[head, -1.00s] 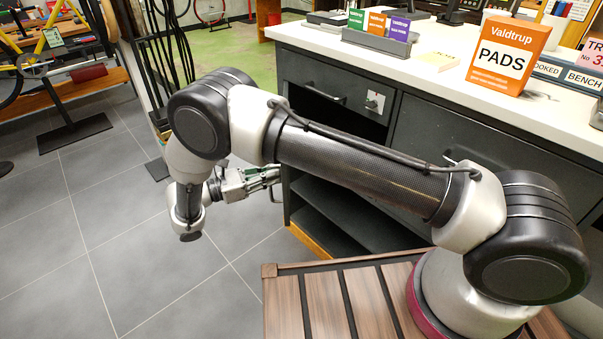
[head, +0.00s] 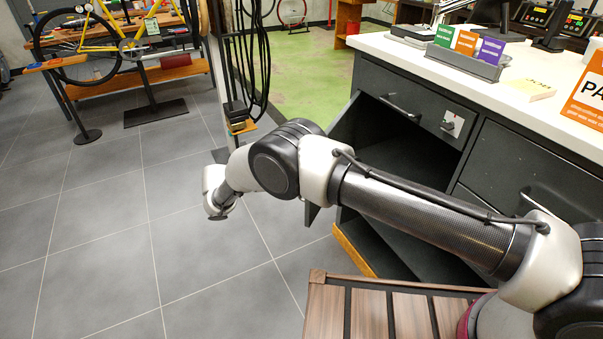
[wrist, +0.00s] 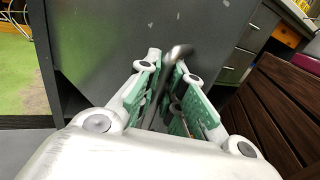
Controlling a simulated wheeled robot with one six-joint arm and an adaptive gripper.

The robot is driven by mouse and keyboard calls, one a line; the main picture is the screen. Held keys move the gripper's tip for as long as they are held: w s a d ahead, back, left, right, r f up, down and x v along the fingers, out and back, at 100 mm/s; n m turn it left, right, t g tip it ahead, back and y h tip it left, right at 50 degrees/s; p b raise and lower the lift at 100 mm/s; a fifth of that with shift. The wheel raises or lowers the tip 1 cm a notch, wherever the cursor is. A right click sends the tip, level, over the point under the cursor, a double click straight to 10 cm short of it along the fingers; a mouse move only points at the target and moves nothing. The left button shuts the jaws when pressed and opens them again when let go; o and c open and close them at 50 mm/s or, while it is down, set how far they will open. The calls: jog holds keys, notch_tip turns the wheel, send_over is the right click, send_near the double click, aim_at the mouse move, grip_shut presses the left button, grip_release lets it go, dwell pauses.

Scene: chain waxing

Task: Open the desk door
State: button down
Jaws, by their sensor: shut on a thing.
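The desk door (head: 346,122) is a dark grey panel standing swung out from the left of the white-topped desk. The dark cabinet inside shows beside it, and my arm hides much of the door in the head view. In the wrist view the door's grey face (wrist: 110,40) fills the upper middle. My gripper (wrist: 167,68), with green finger pads, is shut on the dark bar handle (wrist: 180,52) of the door. The gripper itself is hidden behind my arm in the head view.
The desk (head: 400,48) has a drawer (head: 410,100) above the open cabinet. A slatted wooden surface (head: 375,310) lies close in front. Black cables (head: 250,60) hang on a stand behind the door. Grey tiled floor (head: 110,220) is clear to the left.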

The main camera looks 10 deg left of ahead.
jog(key=shift+s, duration=0.15)
jog(key=c, duration=1.7)
grip_release()
jog(key=shift+a, duration=0.1)
jog(key=shift+o, duration=0.9)
